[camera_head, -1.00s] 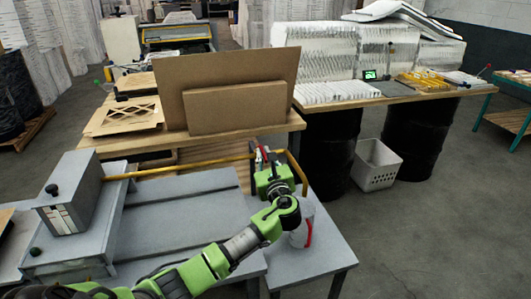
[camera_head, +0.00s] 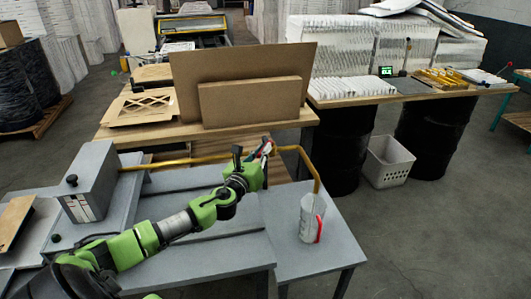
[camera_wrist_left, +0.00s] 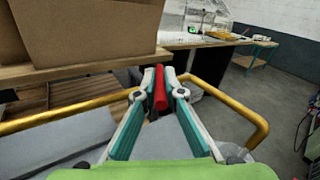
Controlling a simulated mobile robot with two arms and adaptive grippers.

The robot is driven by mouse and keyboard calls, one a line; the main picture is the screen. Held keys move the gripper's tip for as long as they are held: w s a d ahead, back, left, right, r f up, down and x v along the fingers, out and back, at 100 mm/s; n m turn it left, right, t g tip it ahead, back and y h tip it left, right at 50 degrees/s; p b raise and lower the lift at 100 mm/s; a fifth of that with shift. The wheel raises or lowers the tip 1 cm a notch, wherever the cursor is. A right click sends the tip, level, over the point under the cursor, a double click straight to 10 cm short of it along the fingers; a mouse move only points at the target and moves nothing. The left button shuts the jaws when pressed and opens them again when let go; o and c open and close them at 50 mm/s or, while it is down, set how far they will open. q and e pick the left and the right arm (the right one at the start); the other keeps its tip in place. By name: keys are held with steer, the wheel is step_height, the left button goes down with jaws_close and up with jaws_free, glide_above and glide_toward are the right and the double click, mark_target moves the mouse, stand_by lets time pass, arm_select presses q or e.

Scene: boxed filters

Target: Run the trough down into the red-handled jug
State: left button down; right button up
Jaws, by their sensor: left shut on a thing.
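The jug (camera_head: 307,219) is whitish with a red handle (camera_head: 319,231). It stands upright on the grey side table, under the downturned end of a brass pipe (camera_head: 300,152). The pipe runs from a grey box (camera_head: 92,182) behind a long grey bench top (camera_head: 195,245), perhaps the trough; its inside and any liquid cannot be seen. My left gripper (camera_head: 263,155) is at the pipe, left of the jug, shut on a red lever. The lever (camera_wrist_left: 160,88) stands between the fingers in the wrist view (camera_wrist_left: 161,100). My right gripper is not in view.
Brown boards (camera_head: 245,90) stand on a wooden table behind the pipe. A white basket (camera_head: 388,161) is on the floor to the right, beside black drums (camera_head: 432,135). The side table (camera_head: 325,255) is clear around the jug.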

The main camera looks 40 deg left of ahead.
arm_select(q)
steer(key=shift+a, duration=0.1)
stand_by(0.3)
steer(key=c, duration=2.1)
jaws_free()
steer(key=shift+c, duration=0.2)
steer(key=v, duration=1.2)
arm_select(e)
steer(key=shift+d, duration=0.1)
arm_select(q)
steer(key=shift+a+f, duration=0.1)
steer(key=shift+f, duration=0.05)
